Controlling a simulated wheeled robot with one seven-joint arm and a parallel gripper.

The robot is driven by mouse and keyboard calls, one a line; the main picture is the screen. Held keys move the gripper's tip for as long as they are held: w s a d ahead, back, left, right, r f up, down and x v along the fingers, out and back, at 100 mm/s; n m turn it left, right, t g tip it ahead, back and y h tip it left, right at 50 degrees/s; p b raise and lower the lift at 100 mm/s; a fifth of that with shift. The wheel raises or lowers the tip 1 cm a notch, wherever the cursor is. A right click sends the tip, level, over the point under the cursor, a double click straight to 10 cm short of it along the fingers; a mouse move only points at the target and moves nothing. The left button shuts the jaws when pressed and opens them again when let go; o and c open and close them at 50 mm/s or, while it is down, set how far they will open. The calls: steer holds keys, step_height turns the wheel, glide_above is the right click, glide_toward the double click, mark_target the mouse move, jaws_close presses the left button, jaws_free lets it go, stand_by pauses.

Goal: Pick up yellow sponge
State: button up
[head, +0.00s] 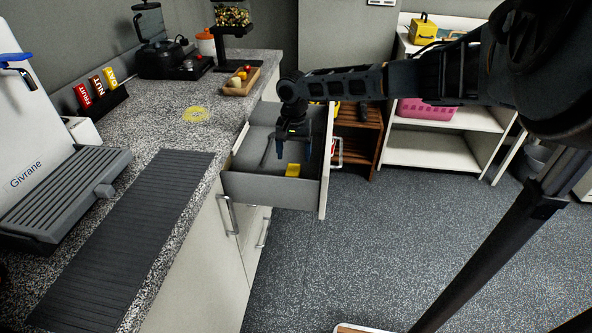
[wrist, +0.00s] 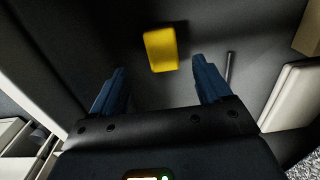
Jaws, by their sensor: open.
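The yellow sponge (head: 293,170) is a small block lying on the floor of the open grey drawer (head: 262,187), near the drawer's front right part in the head view. My gripper (head: 293,152) points down into the drawer just above and behind the sponge. In the wrist view the sponge (wrist: 161,49) lies ahead of the two blue fingers, a little left of the middle between their tips. My gripper (wrist: 157,78) is open and empty, with the fingers wide apart. The sponge is fully visible and not touched.
The drawer walls (head: 272,194) stand close around my gripper. The speckled counter (head: 170,137) runs along the left, with a black mat (head: 125,235), a coffee machine (head: 60,165) and a wooden tray (head: 242,84). A wooden shelf (head: 358,127) stands behind the drawer.

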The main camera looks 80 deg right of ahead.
mark_target(293, 169)
step_height(293, 169, down, 7)
steer(key=shift+w+f, duration=0.15)
stand_by(0.4)
steer(key=shift+c, duration=0.4)
steer(key=c, duration=1)
step_height(293, 169, up, 10)
steer(key=shift+r, duration=0.1)
